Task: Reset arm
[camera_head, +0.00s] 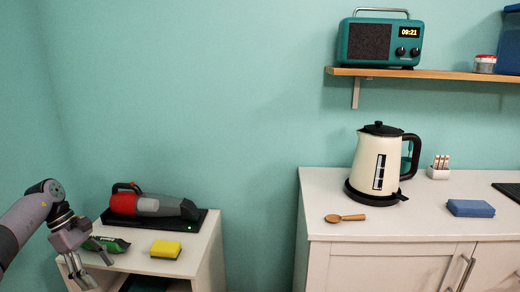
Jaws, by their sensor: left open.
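My left gripper (92,268) is at the lower left of the head view, its arm coming in from the left edge. It is open, with its fingers pointing down and to the right, and no object shows between them. It is in front of the left end of a small white cabinet (205,243), close to a green device (106,244) that it may partly hide. I cannot tell whether it touches the cabinet. My right gripper does not show.
A red and grey handheld vacuum (152,205) on a black base and a yellow sponge (165,249) are on the cabinet. A gap separates cabinet and counter.

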